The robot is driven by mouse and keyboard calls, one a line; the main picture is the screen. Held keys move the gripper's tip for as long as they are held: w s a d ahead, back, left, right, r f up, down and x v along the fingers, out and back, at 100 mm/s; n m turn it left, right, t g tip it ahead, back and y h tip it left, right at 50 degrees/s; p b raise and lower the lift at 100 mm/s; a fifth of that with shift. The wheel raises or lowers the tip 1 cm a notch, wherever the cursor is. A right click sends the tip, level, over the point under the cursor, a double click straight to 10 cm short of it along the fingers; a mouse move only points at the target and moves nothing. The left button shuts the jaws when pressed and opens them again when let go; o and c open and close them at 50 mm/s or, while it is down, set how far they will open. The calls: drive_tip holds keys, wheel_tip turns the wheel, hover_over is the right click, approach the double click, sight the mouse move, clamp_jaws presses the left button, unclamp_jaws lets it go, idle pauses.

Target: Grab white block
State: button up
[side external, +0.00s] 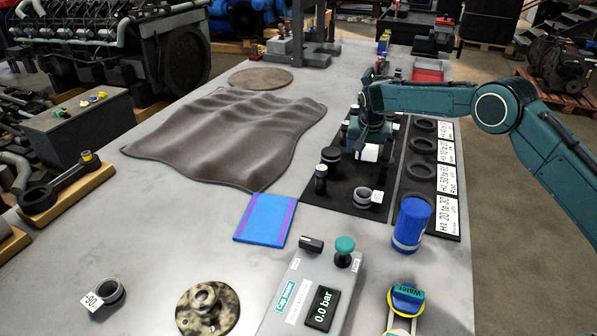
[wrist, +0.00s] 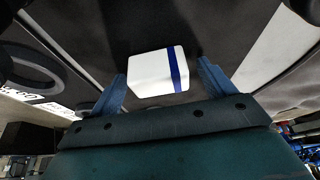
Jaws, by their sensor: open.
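The white block (side external: 369,153) is in the side external view, on or just above the black mat (side external: 335,197), directly below my gripper (side external: 373,141). In the wrist view the white block (wrist: 150,74) has a dark blue stripe near its right side. It lies between and slightly beyond the two blue fingertips of my gripper (wrist: 164,78). The fingers are spread wide, with a gap on each side of the block, so it is not clamped.
Black round parts stand close by on the mat, including a dark cylinder (side external: 321,178) and a ring with a white tag (side external: 363,195). A board with black rings (side external: 421,170) and labels lies to the right. A blue cylinder (side external: 411,225) stands in front. A grey cloth (side external: 230,135) lies left.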

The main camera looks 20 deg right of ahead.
sight(368, 146)
drive_tip(key=c, duration=1.1)
drive_tip(key=shift+r, duration=0.15)
drive_tip(key=shift+r, duration=4.9)
